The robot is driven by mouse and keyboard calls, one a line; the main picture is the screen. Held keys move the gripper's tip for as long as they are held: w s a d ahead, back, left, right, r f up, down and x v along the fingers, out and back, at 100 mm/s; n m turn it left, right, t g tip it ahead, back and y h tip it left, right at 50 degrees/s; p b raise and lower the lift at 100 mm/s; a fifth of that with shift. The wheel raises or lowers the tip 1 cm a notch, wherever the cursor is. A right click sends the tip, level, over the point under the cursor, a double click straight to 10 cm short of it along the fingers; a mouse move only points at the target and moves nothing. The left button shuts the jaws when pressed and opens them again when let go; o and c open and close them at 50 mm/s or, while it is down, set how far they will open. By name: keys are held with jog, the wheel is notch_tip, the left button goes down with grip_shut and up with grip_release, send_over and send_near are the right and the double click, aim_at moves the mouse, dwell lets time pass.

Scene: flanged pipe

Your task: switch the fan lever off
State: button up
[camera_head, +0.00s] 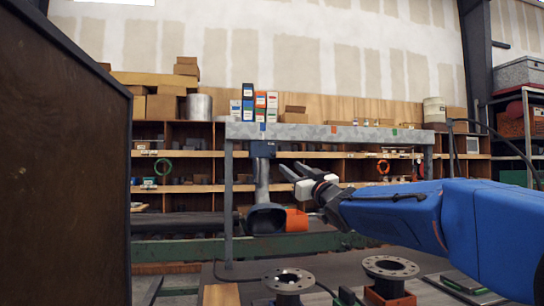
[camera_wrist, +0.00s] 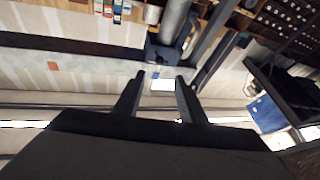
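A grey extraction pipe (camera_head: 262,180) hangs from a blue housing (camera_head: 263,149) under the grey overhead beam (camera_head: 330,132), with a wide dark hood (camera_head: 266,219) at its lower end. I cannot clearly make out the fan lever in either view. My gripper (camera_head: 290,168) points left, just right of the pipe and below the housing in the head view; its fingers are apart with nothing between them. In the wrist view the open fingers (camera_wrist: 160,76) reach toward the beam, and the blue housing (camera_wrist: 164,52) with the pipe (camera_wrist: 173,18) is just beyond them.
An orange block-like object (camera_head: 297,220) is right of the hood. Flanged pipe parts (camera_head: 289,280) (camera_head: 390,270) stand on the bench below. Shelves with boxes line the back wall. A dark panel (camera_head: 62,160) blocks the left. A beam post (camera_head: 228,195) stands left of the pipe.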

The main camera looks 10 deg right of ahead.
aim_at(275, 156)
jog(key=x, duration=1.4)
jog(key=shift+d, duration=0.1)
grip_shut()
